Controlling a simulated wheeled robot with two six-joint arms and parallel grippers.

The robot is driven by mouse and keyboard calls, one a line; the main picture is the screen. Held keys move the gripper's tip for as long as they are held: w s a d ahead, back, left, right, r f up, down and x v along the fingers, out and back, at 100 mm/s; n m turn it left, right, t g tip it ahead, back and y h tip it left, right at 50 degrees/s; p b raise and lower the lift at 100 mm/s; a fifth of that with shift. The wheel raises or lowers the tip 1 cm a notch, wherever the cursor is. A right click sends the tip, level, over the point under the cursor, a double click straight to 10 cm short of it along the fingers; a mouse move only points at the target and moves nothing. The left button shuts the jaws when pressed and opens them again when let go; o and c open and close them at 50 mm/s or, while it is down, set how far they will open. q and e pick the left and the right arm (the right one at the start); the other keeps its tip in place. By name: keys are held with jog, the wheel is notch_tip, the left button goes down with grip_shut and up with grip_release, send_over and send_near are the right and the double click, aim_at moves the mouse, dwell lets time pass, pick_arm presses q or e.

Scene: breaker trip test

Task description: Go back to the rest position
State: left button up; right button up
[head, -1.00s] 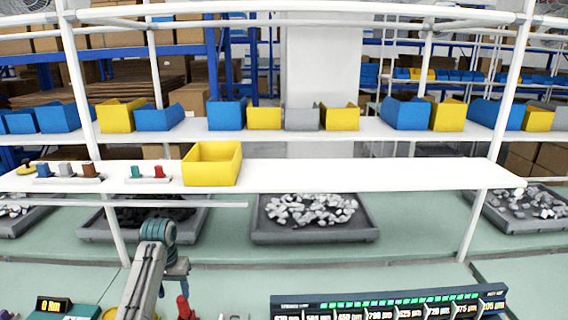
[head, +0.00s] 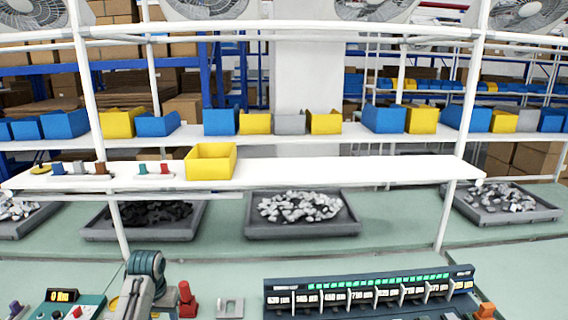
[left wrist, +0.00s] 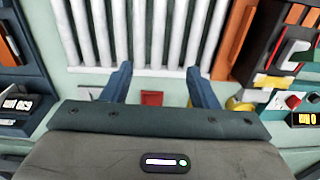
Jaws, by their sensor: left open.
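My left gripper (left wrist: 158,85) is open in the left wrist view, its two blue-grey fingers spread apart with nothing seen held between them. A small red object (left wrist: 152,98) shows between and below the fingers; I cannot tell its distance. In the head view my left arm comes up at the lower left, and its gripper is not clearly seen. A red object (head: 187,300) stands just right of that arm. My right gripper is in neither view.
A long dark panel with a green-lit row (head: 370,290) stands at the front right. A box with an orange display (head: 62,296) is at the front left. A white shelf (head: 300,172) with a yellow bin (head: 211,161) spans the middle. Grey trays of rubble (head: 300,228) lie behind.

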pick_arm(q)
jog(key=shift+t, duration=0.3)
jog(key=s+f, duration=0.2)
jog(key=s, duration=0.1)
jog(key=s+d+f, duration=0.1)
jog(key=s+f, duration=0.1)
jog(key=s, duration=0.1)
jog(key=s+f, duration=0.2)
jog(key=s, duration=0.1)
jog(key=shift+d+f, duration=0.2)
jog(key=shift+f, duration=0.05)
jog(key=s+d+r+m+t, duration=0.1)
jog(key=s+d+m+t, duration=0.2)
jog(key=s, duration=2.6)
notch_tip(320, 180, down, 36)
jog(key=a+n+g+b, duration=0.2)
jog(key=b, duration=0.4)
jog(key=s+f+b, duration=0.3)
jog(key=s+f, duration=0.6)
jog(key=f, duration=0.3)
jog(key=s+a+f+b, duration=0.1)
jog(key=s+f+b, duration=0.2)
jog(key=s+f, duration=0.7)
notch_tip(320, 180, down, 4)
jog(key=shift+r+g+y, duration=0.25)
jog(key=shift+g+y, duration=0.05)
jog(key=shift+g, duration=0.1)
